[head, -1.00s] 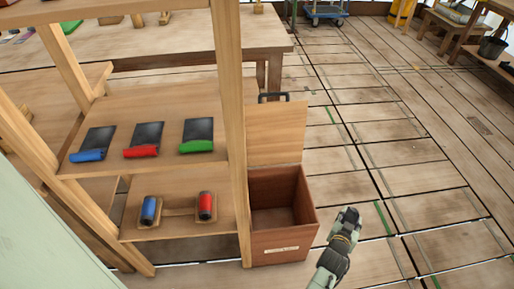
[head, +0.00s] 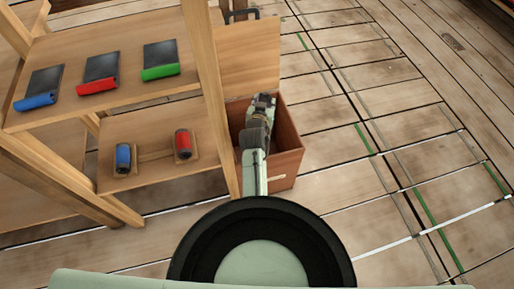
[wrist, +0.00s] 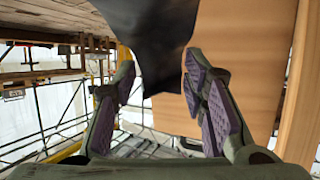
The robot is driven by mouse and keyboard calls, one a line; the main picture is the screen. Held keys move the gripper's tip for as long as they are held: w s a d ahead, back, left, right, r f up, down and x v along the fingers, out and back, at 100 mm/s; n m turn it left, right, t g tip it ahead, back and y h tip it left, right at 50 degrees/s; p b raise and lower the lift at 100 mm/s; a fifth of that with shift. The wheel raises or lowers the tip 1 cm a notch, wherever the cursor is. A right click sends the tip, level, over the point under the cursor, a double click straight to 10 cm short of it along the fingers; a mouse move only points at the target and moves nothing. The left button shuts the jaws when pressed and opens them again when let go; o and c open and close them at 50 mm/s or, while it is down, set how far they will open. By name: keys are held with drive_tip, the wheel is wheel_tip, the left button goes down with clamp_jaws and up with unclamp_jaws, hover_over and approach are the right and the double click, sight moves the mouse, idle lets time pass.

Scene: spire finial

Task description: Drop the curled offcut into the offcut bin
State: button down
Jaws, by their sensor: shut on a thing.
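The offcut bin is a reddish-brown wooden box (head: 286,165) beside the shelf in the head view. Its lighter lid (head: 252,58) stands open at the back. My gripper (head: 263,101) is over the bin's opening, and my arm hides much of the inside. In the wrist view my gripper (wrist: 158,66) is shut on the curled offcut (wrist: 152,35), a dark, bent sheet between the purple-padded fingers. The offcut cannot be made out in the head view. A wooden panel (wrist: 240,65) fills the right of the wrist view.
A wooden shelf unit (head: 208,85) stands close left of the bin. It carries dark pieces with blue, red and green (head: 160,62) edges, and a blue and a red roller (head: 183,143) below. The plank floor (head: 400,120) to the right is clear.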

drive_tip(key=shift+f+b, duration=2.45)
drive_tip(key=shift+f, duration=0.5)
drive_tip(key=c, duration=0.9)
unclamp_jaws()
drive_tip(key=v, duration=0.7)
drive_tip(key=shift+s+r, duration=0.15)
drive_tip(key=shift+s, duration=0.1)
